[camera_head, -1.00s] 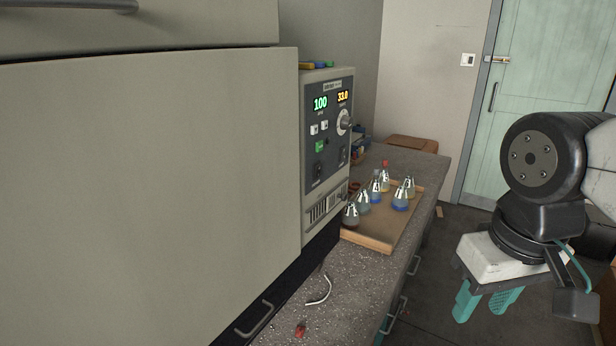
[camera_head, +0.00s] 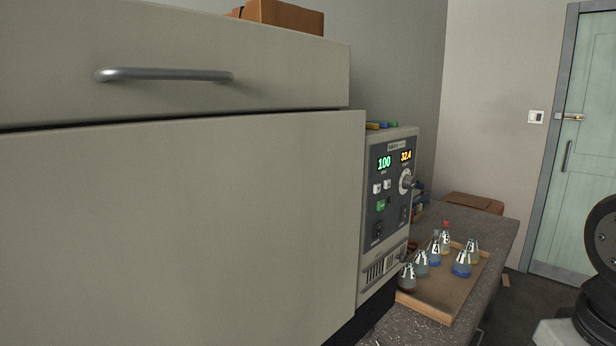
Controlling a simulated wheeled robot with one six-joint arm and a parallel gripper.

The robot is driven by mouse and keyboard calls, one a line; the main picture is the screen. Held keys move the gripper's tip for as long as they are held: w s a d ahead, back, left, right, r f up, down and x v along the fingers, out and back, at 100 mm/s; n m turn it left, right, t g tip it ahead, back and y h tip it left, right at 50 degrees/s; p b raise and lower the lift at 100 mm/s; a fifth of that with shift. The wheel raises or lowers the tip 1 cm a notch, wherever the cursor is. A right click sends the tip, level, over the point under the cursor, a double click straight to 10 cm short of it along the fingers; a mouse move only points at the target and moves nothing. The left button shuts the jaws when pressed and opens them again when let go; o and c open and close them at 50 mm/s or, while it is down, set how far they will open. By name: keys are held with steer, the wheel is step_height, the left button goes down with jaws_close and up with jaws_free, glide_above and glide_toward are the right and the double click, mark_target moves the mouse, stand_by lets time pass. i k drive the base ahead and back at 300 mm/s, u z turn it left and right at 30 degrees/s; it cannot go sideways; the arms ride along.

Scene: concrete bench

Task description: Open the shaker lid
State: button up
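The shaker (camera_head: 190,220) is a large beige cabinet that fills the left and middle of the view. Its lid (camera_head: 280,80) is the upper part, with a horizontal metal bar handle (camera_head: 165,74) on its front. The lid looks closed, with a thin dark seam beneath it. A control panel (camera_head: 392,195) at the shaker's right end shows a green 100 and an orange 32.4. Only a dark, round part of my arm shows at the right edge. My gripper is out of the picture.
A wooden tray (camera_head: 437,308) with several labelled flasks (camera_head: 461,263) stands on the speckled bench (camera_head: 493,232), right of the panel. A cardboard box (camera_head: 282,15) sits on top of the shaker. A pale green door (camera_head: 582,165) is at the far right. Floor shows between bench and door.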

mark_target(63, 63)
steer(key=u, duration=0.8)
steer(key=k, duration=1.05)
steer(key=u, duration=0.55)
steer(key=i, duration=0.7)
steer(key=u, duration=0.2)
